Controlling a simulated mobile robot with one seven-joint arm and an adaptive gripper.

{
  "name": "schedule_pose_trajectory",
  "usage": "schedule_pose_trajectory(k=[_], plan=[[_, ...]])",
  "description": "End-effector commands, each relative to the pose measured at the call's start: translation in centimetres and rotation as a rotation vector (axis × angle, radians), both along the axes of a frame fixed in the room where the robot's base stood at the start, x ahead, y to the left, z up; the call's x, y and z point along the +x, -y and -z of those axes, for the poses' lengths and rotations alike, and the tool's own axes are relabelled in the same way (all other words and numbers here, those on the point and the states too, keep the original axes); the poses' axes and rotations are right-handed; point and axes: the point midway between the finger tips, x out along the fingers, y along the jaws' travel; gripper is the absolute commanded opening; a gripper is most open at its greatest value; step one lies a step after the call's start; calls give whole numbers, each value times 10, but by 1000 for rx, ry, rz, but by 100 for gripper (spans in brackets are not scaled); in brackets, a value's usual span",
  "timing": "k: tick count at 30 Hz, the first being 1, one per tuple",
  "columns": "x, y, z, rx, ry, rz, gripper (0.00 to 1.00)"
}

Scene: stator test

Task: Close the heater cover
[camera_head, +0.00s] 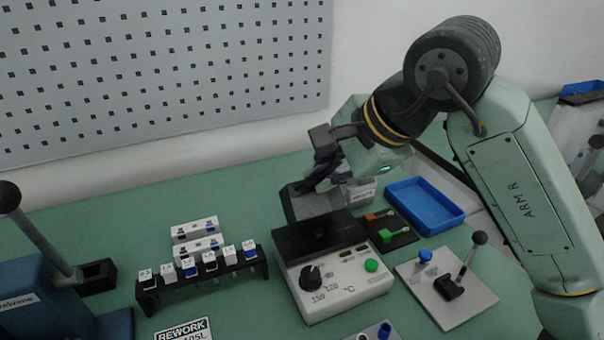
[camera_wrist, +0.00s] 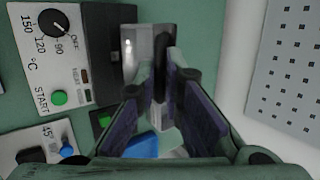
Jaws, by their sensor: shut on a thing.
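The heater (camera_head: 335,285) is a white box with a black dial, temperature marks, a green button and a black top section. It also shows at the upper left of the wrist view (camera_wrist: 52,75). The grey metal heater cover (camera_head: 303,204) stands raised at the back of the black section; it is the pale metal piece in the wrist view (camera_wrist: 137,52). My gripper (camera_head: 318,178) is above the cover at its back side. In the wrist view its fingers are shut on a dark bar (camera_wrist: 162,42) beside the cover, apparently its handle. The fingers partly hide the contact.
A blue tray (camera_head: 425,205) and a black plate with green and orange parts (camera_head: 388,230) lie right of the heater. A lever plate (camera_head: 445,290) is in front of them. A black rack of labelled pieces (camera_head: 205,272) stands left. A perforated wall panel (camera_head: 165,75) is behind.

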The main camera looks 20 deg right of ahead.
Motion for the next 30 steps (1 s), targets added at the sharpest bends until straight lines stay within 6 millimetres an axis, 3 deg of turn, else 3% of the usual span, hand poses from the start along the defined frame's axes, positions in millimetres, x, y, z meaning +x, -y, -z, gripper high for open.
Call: schedule_pose_trajectory(k=[9,17,25,30], plan=[[-27,1,15,-1,2,0,0],[-28,1,13,-1,1,-1,0],[-46,1,31,-1,3,-1,0],[-50,1,31,-1,2,-3,0]])
